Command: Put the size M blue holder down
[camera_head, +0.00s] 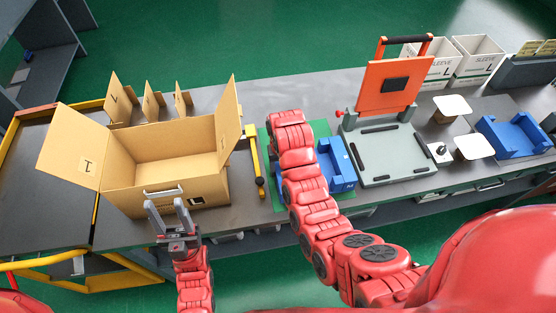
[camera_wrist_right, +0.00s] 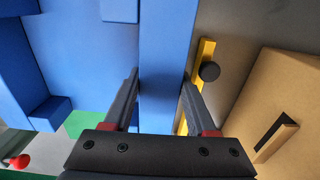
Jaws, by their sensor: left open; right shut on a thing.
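The blue holder (camera_head: 338,165) is at the green mat (camera_head: 265,150) on the table, partly hidden behind my right arm. A small light mark shows on its front, too small to read surely. In the right wrist view, a blue wall of the holder (camera_wrist_right: 165,65) runs between the fingers of my right gripper (camera_wrist_right: 162,100), which is shut on it. My right gripper is hidden by its own arm in the head view. I cannot tell whether the holder touches the mat. My left gripper (camera_head: 175,222) is open and empty, in front of the cardboard box.
An open cardboard box (camera_head: 120,192) stands left of the mat, with a yellow bar (camera_head: 253,160) between them. A grey case with a raised orange lid (camera_head: 390,80) stands close on the right. Another blue holder (camera_head: 515,138) and white sleeve boxes (camera_head: 474,60) are farther right.

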